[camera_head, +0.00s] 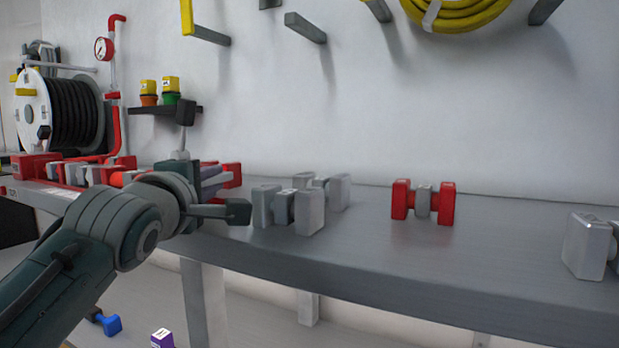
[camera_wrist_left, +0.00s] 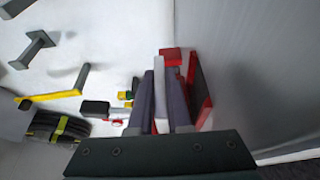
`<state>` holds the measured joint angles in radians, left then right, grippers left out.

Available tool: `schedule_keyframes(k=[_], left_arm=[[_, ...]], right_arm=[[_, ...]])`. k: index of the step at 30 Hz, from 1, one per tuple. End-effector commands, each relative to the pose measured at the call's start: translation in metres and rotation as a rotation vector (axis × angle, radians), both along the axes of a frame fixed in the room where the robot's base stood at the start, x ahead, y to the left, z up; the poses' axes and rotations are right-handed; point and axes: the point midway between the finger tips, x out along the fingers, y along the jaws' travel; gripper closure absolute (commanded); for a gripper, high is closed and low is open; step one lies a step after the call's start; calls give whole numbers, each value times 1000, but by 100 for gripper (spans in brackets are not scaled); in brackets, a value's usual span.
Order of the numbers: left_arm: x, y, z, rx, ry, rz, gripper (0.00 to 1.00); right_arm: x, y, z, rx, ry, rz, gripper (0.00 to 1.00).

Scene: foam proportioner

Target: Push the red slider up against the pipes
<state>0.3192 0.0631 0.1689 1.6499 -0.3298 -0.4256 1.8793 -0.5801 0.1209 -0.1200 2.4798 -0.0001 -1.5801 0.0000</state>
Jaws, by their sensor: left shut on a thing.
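My left gripper (camera_head: 212,180) is over the left part of the bench, its fingers largely hidden behind my wrist. In the left wrist view, its two grey-purple fingers (camera_wrist_left: 162,105) are shut on a pale grey part (camera_wrist_left: 160,85). A red block (camera_wrist_left: 171,57) and a longer red piece (camera_wrist_left: 200,88) lie just beyond and beside the fingers. In the head view, a red block (camera_head: 232,173) shows right behind the gripper. I cannot tell whether these red pieces are all one slider. Red and grey pipe fittings (camera_head: 75,173) stand at the bench's left end. My right gripper is out of view.
Grey fittings (camera_head: 300,203) stand close to the right of my left gripper. A red-and-grey fitting (camera_head: 422,201) and another grey fitting (camera_head: 588,245) stand farther right on the bench (camera_head: 470,270). A black shelf (camera_head: 150,109) and a hose reel (camera_head: 70,110) are at the left.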

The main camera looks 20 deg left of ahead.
Motion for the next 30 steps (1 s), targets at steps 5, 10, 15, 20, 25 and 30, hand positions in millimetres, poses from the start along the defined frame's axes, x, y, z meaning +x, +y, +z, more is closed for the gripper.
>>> schedule_keyframes(k=[5,10,15,20,25,30], left_arm=[[2,16,1,4,4,0,100],[5,56,0,2,6,2,100],[6,82,-2,0,5,3,100],[6,87,-2,-3,5,7,100],[5,88,-4,-3,9,9,100],[5,87,-3,-2,8,7,67]], right_arm=[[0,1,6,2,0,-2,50],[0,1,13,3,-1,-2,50],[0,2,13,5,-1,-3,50],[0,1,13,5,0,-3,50],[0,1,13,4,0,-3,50],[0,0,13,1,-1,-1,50]])
